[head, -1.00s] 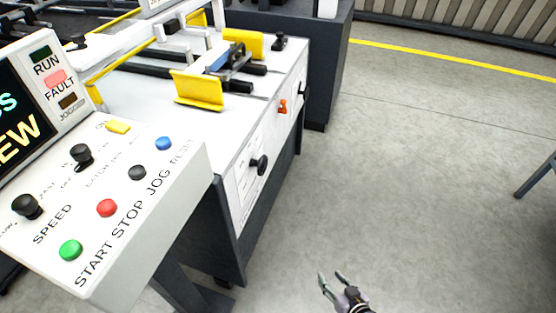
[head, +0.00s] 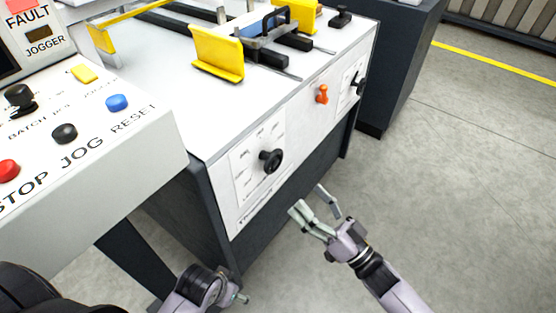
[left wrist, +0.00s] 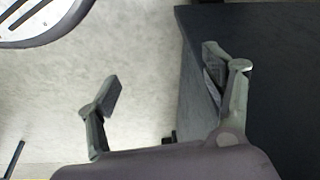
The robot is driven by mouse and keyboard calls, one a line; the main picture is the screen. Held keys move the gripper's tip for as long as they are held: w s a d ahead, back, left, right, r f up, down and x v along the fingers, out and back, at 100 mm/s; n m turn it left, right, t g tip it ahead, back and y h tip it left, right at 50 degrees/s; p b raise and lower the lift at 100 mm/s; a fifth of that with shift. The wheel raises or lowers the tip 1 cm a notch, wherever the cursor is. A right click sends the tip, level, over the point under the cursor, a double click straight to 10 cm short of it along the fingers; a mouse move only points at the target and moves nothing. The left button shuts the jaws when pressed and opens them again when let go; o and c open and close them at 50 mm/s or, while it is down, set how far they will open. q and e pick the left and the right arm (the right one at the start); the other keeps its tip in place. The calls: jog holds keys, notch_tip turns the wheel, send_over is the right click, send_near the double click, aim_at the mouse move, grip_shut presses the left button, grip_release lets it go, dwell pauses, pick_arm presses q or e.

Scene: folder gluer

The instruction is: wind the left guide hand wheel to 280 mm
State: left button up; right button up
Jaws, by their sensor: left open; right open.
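A black hand wheel (head: 271,160) sits on a white dial plate with small marks on the machine's side panel. Its reading is too small to make out. A second black hand wheel (head: 358,85) is farther along the same panel; I cannot read which label belongs to which. My right gripper (head: 314,206) is open and empty, below and right of the nearer wheel, apart from it. My left arm shows at the bottom edge of the head view, its fingers mostly hidden. In the left wrist view my left gripper (left wrist: 162,85) is open and empty beside a dark surface.
The control console (head: 110,175) with buttons stands at the left, close to the nearer wheel. Yellow guide plates (head: 218,52) are on the machine top. The floor (head: 470,200) to the right is clear.

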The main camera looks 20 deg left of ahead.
aim_at(277, 162)
jog(key=x, duration=1)
jog(key=shift+w+a+b, duration=0.15)
jog(key=shift+b, duration=0.2)
pick_arm(q)
jog(key=shift+w+v, duration=0.15)
jog(key=shift+v, duration=0.55)
jog(key=shift+w+v, duration=0.1)
jog(key=shift+v, duration=0.6)
pick_arm(e)
jog(key=shift+x, duration=0.85)
jog(key=c, duration=1.2)
jog(key=shift+o, duration=0.2)
